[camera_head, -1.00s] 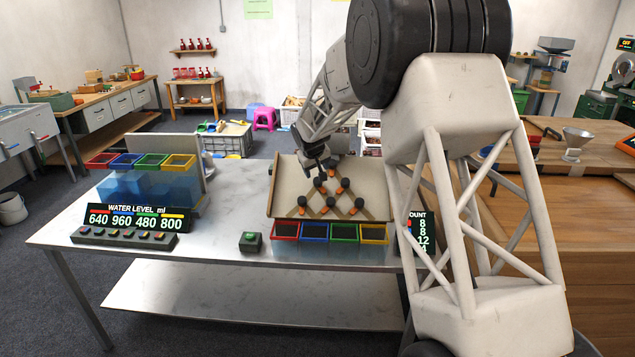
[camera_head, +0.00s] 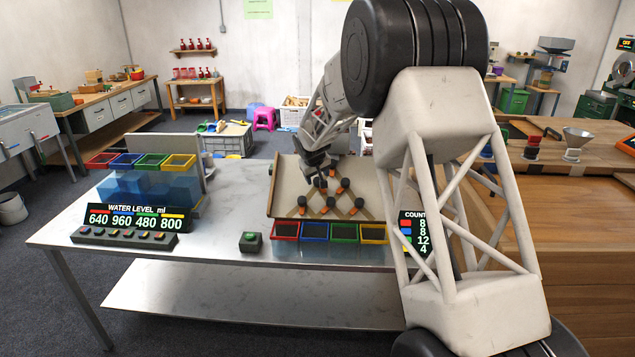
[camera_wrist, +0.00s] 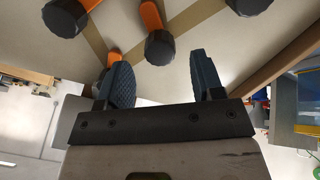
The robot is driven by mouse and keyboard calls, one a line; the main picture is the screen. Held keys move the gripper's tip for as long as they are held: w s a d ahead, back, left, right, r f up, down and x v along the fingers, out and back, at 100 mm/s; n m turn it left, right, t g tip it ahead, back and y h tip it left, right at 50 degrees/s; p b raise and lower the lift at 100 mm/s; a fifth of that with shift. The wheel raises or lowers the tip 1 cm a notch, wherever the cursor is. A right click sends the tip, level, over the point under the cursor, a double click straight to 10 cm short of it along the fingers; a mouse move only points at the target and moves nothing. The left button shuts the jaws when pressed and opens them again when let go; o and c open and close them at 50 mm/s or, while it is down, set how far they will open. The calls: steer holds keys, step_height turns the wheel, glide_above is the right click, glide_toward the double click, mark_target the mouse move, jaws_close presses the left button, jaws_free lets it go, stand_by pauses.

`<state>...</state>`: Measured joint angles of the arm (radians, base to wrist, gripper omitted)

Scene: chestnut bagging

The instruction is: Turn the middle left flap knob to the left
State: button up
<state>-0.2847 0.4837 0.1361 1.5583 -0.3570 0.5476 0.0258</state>
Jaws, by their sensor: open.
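A tilted sorting board (camera_head: 283,172) carries several orange flaps with black knobs. The knob at the left of the middle row (camera_head: 320,182) is close below my gripper (camera_head: 319,172), which partly covers the upper board. In the wrist view, my gripper (camera_wrist: 160,78) is open, with dark blue fingers spread apart and nothing between them. A black knob (camera_wrist: 160,47) with an orange flap (camera_wrist: 150,15) lies beyond the gap between the fingertips; I cannot tell whether it is the middle left one. Other knobs show at upper left (camera_wrist: 65,17) and upper right (camera_wrist: 248,5).
Red, blue, green and yellow bins (camera_head: 330,231) stand below the board. A count display (camera_head: 416,236) stands right of them, partly behind my arm.

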steer(key=shift+x, duration=1.95)
steer(key=c, duration=0.9)
